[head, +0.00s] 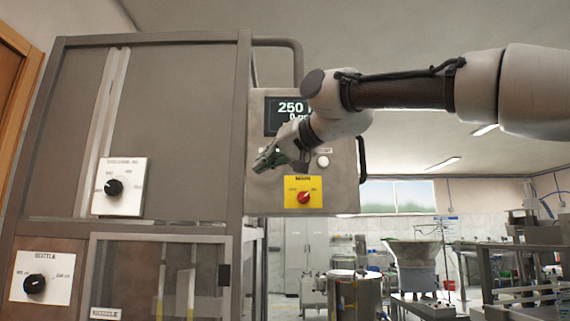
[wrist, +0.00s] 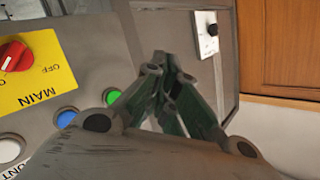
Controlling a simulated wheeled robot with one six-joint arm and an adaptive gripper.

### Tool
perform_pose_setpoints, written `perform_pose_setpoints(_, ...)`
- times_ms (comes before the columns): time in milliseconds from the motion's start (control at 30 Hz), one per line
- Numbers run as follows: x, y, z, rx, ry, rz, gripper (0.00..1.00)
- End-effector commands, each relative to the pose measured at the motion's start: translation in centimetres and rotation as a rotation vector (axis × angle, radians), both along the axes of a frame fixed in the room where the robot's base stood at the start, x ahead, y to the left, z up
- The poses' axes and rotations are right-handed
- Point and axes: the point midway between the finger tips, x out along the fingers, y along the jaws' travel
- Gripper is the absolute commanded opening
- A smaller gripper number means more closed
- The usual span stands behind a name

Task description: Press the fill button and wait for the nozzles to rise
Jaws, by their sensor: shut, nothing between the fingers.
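The control panel (head: 340,185) is a grey box on the right side of the machine. In the wrist view it carries a green button (wrist: 112,96), a blue button (wrist: 66,117) and a white button (wrist: 10,150) in a row. The white button also shows in the head view (head: 322,161). No fill label can be read. My gripper (head: 262,164) is shut and empty in front of the panel's left part, hiding buttons there. In the wrist view its fingertips (wrist: 164,60) lie to the right of the green button; contact cannot be told. The nozzles cannot be made out.
A display (head: 290,108) reading 250 sits above the buttons, partly covered by my arm. A yellow plate with a red main switch (head: 304,197) is below them. Two black dials (head: 114,187) (head: 36,284) sit on the machine's left. A windowed door (head: 160,238) is below.

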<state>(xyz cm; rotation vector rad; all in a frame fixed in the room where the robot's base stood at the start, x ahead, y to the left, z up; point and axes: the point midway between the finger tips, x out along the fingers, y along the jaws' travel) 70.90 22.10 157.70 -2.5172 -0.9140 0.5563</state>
Motion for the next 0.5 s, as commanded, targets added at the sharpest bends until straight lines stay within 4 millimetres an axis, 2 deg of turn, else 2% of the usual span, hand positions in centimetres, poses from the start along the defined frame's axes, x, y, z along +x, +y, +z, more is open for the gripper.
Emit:
perform_pose_setpoints(100, -0.1, -0.1, 2.2, 0.07, -0.011, -0.009, 0.0)
perform_pose_setpoints(167, 0.0, -0.1, 2.7, 0.11, -0.004, -0.017, 0.0)
perform_pose_setpoints(500, 0.0, -0.1, 2.8, 0.139, 0.014, -0.024, 0.0)
